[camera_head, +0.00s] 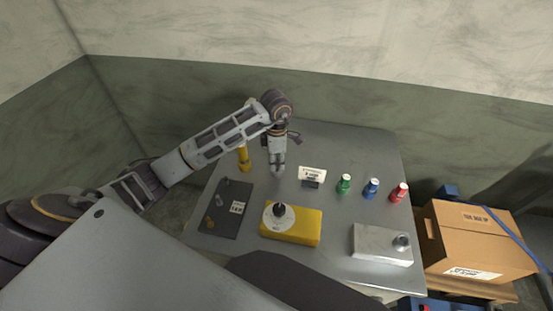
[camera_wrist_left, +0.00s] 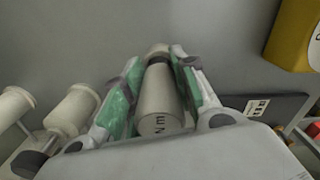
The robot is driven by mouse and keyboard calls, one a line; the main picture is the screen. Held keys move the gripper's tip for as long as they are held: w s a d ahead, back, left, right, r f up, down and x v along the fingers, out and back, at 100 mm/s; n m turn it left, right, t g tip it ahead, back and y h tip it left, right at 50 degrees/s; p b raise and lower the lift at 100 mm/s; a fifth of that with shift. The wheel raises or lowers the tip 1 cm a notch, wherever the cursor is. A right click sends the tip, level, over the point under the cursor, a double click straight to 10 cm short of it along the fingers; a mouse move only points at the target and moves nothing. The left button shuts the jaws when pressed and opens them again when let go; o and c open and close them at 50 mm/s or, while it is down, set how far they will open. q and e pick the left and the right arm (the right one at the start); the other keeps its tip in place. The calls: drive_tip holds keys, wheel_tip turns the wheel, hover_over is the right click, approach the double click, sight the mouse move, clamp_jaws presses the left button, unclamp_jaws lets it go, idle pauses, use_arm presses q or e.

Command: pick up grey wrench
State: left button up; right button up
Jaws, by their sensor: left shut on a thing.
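The grey wrench (camera_wrist_left: 160,100) shows in the left wrist view as a pale grey, rounded handle marked "N m". It lies between the green-padded fingers of my left gripper (camera_wrist_left: 158,85), which is shut on it. In the head view my left gripper (camera_head: 278,167) points down over the back middle of the grey table (camera_head: 340,150). There the wrench is mostly hidden by the gripper, and I cannot tell whether it is clear of the table. My right gripper is in neither view.
A yellow upright object (camera_head: 243,158) stands left of the gripper. A dark plate (camera_head: 222,205), yellow block (camera_head: 308,228) and metal block (camera_head: 375,246) lie nearer. Green (camera_head: 344,184), blue (camera_head: 371,188) and red (camera_head: 399,193) cans stand right. A cardboard box (camera_head: 470,245) is beside the table.

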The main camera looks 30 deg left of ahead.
use_arm(q)
drive_tip(key=shift+c, duration=0.5)
drive_tip(key=shift+r, duration=0.15)
drive_tip(key=shift+r, duration=0.45)
drive_tip(key=shift+r+b, duration=0.7)
drive_tip(key=shift+r, duration=3.7)
drive_tip(key=o, duration=0.4)
clamp_jaws()
